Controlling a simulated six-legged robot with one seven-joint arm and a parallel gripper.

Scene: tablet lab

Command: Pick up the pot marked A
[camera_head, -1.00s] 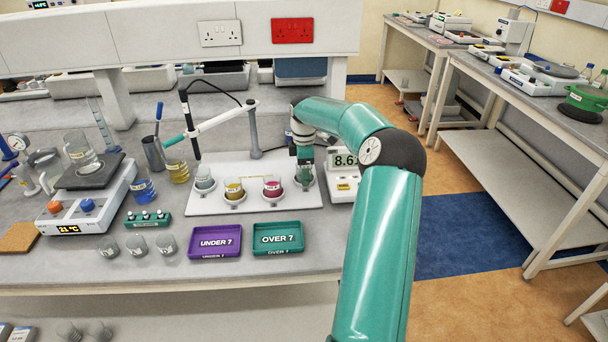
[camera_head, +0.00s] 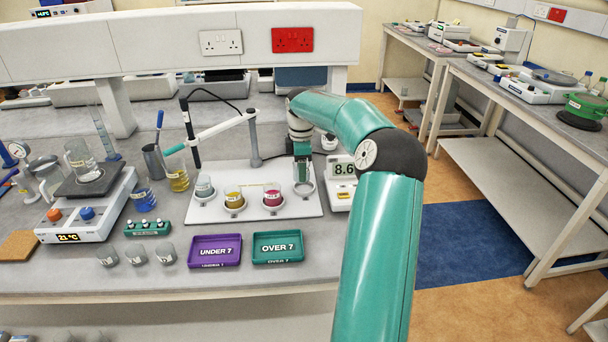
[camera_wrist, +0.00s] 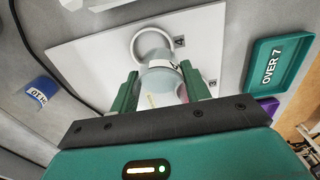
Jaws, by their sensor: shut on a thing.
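My gripper (camera_wrist: 163,90) is shut on a pale grey-green pot (camera_wrist: 160,78) in the wrist view. A dark letter shows on the pot's label, but I cannot read it surely. In the head view my gripper (camera_head: 302,172) hangs over the right end of the white board (camera_head: 190,212), above a ring (camera_head: 306,190). The ring (camera_wrist: 146,36) shows empty beside the pot in the wrist view, with a tag by it. A pale pot (camera_head: 204,186), a yellow pot (camera_head: 234,198) and a red pot (camera_head: 272,196) stand in the other rings.
A purple UNDER 7 tray (camera_head: 214,250) and a green OVER 7 tray (camera_head: 278,246) lie empty in front of the board. A meter (camera_head: 342,180) reading 8.6 stands to the right. A probe arm (camera_head: 222,126) reaches over the board's left side. Small beakers (camera_head: 136,254) stand at the front left.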

